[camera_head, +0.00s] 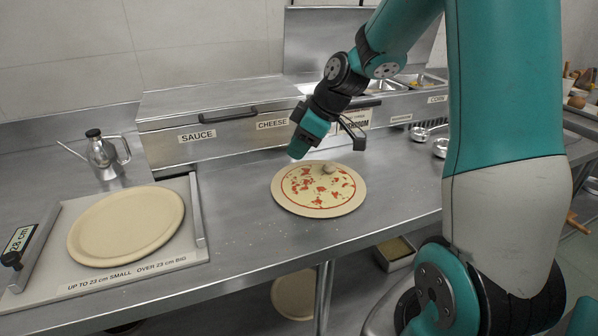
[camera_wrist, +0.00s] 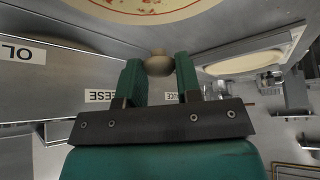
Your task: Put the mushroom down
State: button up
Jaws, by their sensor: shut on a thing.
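The mushroom (camera_wrist: 158,65) is a small beige-brown piece held between the two green fingers of my gripper (camera_wrist: 159,72) in the wrist view. In the head view the mushroom (camera_head: 329,169) shows below my gripper (camera_head: 318,160), over the far part of the pizza. The pizza (camera_head: 300,207) is a round pale base with a red sauce ring and red and white topping bits, on the steel counter. Its edge also shows at the top of the wrist view (camera_wrist: 150,14). I cannot tell whether the mushroom touches the pizza.
A plain dough base (camera_head: 125,225) lies on a measuring board (camera_head: 160,262) at left. An oil can (camera_head: 103,155) stands behind it. Labelled topping bins (camera_head: 200,133) line the back. Counter between board and pizza is clear.

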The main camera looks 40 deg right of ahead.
aim_at(292, 180)
notch_tip(292, 180, down, 6)
jog(key=shift+f, duration=0.25)
jog(key=shift+f+b, duration=0.1)
jog(key=shift+b, duration=0.2)
jog(key=o, duration=0.7)
jog(key=v, duration=1.2)
jog(key=s+a+r+g, duration=0.1)
jog(key=s+a, duration=0.2)
jog(key=a, duration=0.5)
jog(key=s+a+r+g, duration=0.1)
jog(key=s+a, duration=0.1)
jog(key=a, duration=0.6)
jog(key=s+a+g, duration=0.1)
jog(key=s+a, duration=0.2)
jog(key=s, duration=0.1)
jog(key=s+a+m, duration=0.1)
jog(key=s+a, duration=0.2)
jog(key=s, duration=0.2)
jog(key=s+a+g, duration=0.1)
jog(key=s+a, duration=0.3)
jog(key=shift+s+r+g+p, duration=0.1)
jog(key=shift+s+g+p, duration=0.2)
jog(key=shift+s+p, duration=0.1)
